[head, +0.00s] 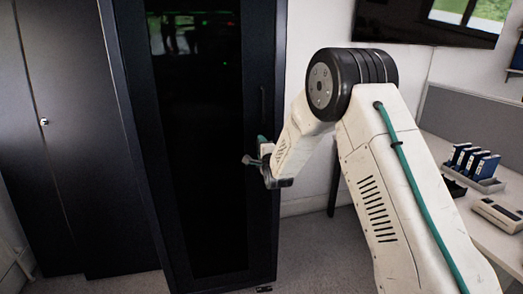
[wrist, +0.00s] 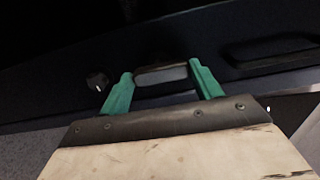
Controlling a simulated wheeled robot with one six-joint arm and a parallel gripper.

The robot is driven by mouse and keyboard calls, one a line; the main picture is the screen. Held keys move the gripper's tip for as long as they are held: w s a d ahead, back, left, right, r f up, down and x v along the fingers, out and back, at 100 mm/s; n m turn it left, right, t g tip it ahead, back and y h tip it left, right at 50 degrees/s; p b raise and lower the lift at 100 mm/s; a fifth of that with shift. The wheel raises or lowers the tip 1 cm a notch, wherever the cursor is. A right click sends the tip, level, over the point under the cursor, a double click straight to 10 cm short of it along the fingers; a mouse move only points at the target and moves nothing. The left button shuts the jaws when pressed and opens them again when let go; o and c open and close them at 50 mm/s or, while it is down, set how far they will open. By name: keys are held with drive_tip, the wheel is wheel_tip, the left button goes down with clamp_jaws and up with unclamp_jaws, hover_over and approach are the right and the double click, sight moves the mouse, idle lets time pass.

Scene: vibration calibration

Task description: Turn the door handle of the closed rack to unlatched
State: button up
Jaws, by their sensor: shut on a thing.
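The closed rack (head: 200,150) is a tall black cabinet with a dark glass door, left of centre in the head view. My gripper (head: 256,153) is at the right edge of this door. In the wrist view its two green fingers (wrist: 161,70) stand on either side of the door handle (wrist: 162,75), a small dark block with a grey face, and are shut on it. In the head view the gripper hides most of the handle, and I cannot tell its turn angle. The door looks flush with its frame.
A small round knob (wrist: 97,82) sits left of the handle in the wrist view, and a long recessed shape (wrist: 272,50) lies right of it. A desk (head: 465,205) with blue binders (head: 473,161) stands at the right. Grey cabinets (head: 75,130) stand at the left.

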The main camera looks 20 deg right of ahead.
drive_tip(key=shift+d, duration=0.1)
drive_tip(key=o, duration=1)
drive_tip(key=s, duration=0.7)
drive_tip(key=shift+s, duration=0.4)
